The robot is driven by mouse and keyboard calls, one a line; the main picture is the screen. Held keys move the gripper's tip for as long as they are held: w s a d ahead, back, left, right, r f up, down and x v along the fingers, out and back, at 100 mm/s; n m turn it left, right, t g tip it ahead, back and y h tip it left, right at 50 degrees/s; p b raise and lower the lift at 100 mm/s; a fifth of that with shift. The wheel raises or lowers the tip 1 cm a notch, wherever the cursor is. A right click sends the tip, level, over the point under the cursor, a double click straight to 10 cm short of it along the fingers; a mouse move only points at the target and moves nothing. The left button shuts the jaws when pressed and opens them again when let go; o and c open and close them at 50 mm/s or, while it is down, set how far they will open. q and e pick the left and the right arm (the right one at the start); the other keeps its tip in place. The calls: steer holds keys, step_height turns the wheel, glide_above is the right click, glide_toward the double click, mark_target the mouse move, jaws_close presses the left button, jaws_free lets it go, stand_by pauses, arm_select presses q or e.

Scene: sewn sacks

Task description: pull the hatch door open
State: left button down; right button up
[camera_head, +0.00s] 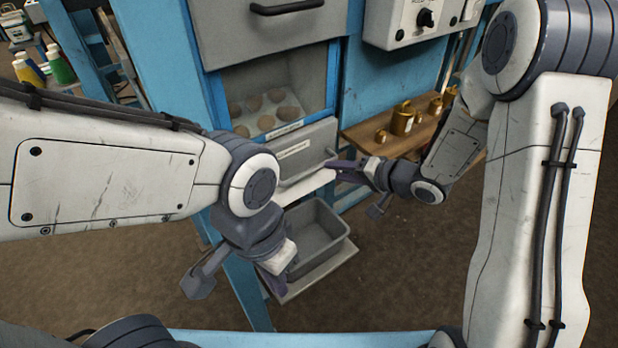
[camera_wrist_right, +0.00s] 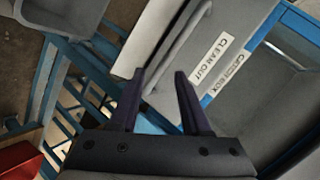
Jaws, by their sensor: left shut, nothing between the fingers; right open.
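The hatch door (camera_head: 308,151) is a grey panel low on the blue-framed machine, below a compartment holding several round brown items. Its CLEAN OUT label (camera_wrist_right: 210,58) and a grey bar handle (camera_wrist_right: 183,42) show in the right wrist view. The door looks shut. My right gripper (camera_head: 340,167) is open and empty at the door's right side. In the wrist view its fingertips (camera_wrist_right: 159,76) are by the lower end of the handle; I cannot tell whether they touch it. My left gripper (camera_head: 275,284) is shut and empty, low in front of the machine, beside the grey bin.
A grey open bin (camera_head: 335,262) stands below the door. A wooden shelf (camera_head: 365,137) with brass-coloured cups (camera_head: 402,120) is to the right. A drawer handle (camera_head: 287,8) and a control box (camera_head: 410,22) are above. The brown floor is clear in front.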

mark_target(311, 173)
steer(key=w+a+f+m+y, duration=0.1)
steer(key=a, duration=0.1)
steer(key=w+a+f+m+y+b, duration=0.1)
steer(key=a+y, duration=0.1)
steer(key=a, duration=0.1)
steer(key=a+f+m+y, duration=0.1)
steer(key=a, duration=0.1)
steer(key=shift+w+a+b, duration=0.25)
steer(key=shift+w+b, duration=0.05)
steer(key=shift+w, duration=0.1)
jaws_close()
stand_by(1.5)
